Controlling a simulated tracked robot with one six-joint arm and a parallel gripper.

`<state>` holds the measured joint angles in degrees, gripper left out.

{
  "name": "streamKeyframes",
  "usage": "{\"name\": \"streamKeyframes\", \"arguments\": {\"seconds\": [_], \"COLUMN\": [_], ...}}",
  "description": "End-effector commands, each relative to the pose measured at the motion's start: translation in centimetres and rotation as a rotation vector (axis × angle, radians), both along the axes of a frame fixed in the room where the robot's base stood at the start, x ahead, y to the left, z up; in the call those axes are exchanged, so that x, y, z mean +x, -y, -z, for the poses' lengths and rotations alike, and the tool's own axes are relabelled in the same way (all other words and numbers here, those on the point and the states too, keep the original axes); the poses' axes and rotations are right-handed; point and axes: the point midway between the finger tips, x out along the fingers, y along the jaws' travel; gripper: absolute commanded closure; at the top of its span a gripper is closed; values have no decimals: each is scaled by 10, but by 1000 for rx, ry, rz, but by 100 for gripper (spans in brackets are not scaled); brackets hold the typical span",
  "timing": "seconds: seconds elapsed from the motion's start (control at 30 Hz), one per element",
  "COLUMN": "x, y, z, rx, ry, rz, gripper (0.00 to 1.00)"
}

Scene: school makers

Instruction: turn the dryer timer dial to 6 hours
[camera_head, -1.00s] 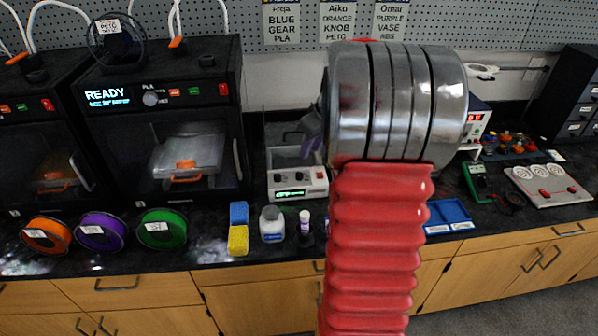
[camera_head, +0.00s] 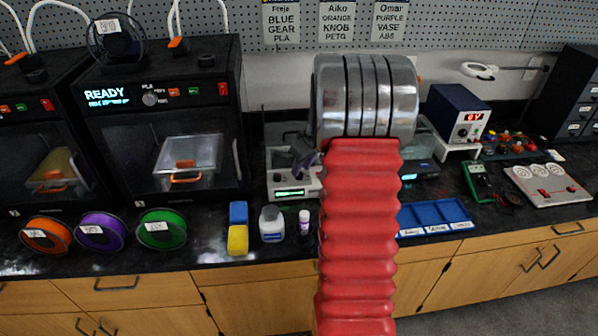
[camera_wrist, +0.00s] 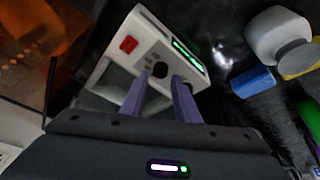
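A white box-shaped device (camera_head: 283,182) with a green-lit display stands on the bench left of my arm in the head view; it seems to be the dryer. In the wrist view the device (camera_wrist: 130,50) shows a red switch (camera_wrist: 128,44), the lit display (camera_wrist: 188,53) and a black round dial (camera_wrist: 160,69). My gripper (camera_wrist: 160,77) is open, its two purple fingers apart with the dial between their tips. I cannot tell if they touch it. The dial's setting and marks are too small to read. In the head view my gripper (camera_head: 303,163) is partly hidden by my arm.
A blue tray (camera_head: 435,216) and a power supply (camera_head: 459,115) are right of my arm.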

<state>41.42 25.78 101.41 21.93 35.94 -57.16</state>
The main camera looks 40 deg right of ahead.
Motion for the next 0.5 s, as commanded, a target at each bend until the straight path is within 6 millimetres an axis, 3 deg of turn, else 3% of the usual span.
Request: {"name": "streamKeyframes", "arguments": {"seconds": [0.2,0.5], "x": [9,11], "y": [1,1], "z": [22,27], "rx": [0,0], "ry": [0,0], "rz": [-1,-1], "gripper": [71,71]}}
